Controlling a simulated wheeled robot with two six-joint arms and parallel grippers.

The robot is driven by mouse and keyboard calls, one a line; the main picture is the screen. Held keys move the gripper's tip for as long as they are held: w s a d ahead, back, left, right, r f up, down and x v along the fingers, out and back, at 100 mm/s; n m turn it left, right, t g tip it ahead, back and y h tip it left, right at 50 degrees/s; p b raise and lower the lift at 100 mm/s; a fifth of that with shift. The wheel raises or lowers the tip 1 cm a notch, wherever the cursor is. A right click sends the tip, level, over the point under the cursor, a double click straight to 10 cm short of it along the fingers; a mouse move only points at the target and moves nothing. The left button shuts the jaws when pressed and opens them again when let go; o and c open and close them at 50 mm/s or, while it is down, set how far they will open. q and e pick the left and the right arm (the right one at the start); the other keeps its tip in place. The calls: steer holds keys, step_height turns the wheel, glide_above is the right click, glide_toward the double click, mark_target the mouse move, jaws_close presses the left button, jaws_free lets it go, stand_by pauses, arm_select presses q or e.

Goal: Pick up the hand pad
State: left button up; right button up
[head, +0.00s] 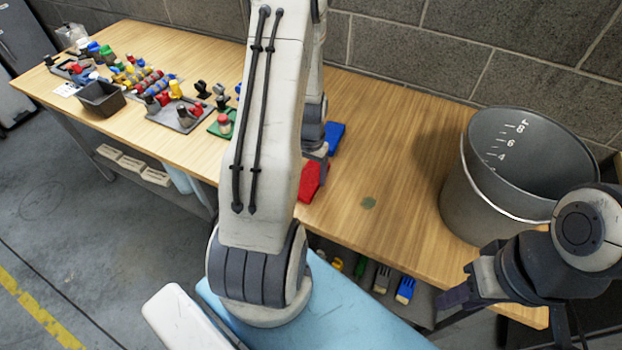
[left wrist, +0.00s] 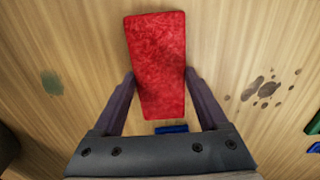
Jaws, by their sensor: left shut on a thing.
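A red pad (left wrist: 157,45), which looks like the hand pad, lies between the two fingers of my left gripper (left wrist: 161,76) in the left wrist view. The fingers touch its long sides near its lower end and are shut on it. The pad also shows in the head view (head: 311,181), partly hidden behind my left arm. It is over the wooden table; I cannot tell whether it is lifted. My right gripper (head: 451,301) is at the lower right of the head view, near the table's front edge and away from the pad. Its finger gap is not clear.
A blue pad (head: 334,136) lies behind the red one on the table (head: 385,130). A large grey bucket (head: 465,205) stands at the right. Brushes (head: 405,289) sit on the shelf below.

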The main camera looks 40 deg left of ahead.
arm_select(q)
step_height(320, 180, up, 28)
steer(key=shift+p, duration=0.35)
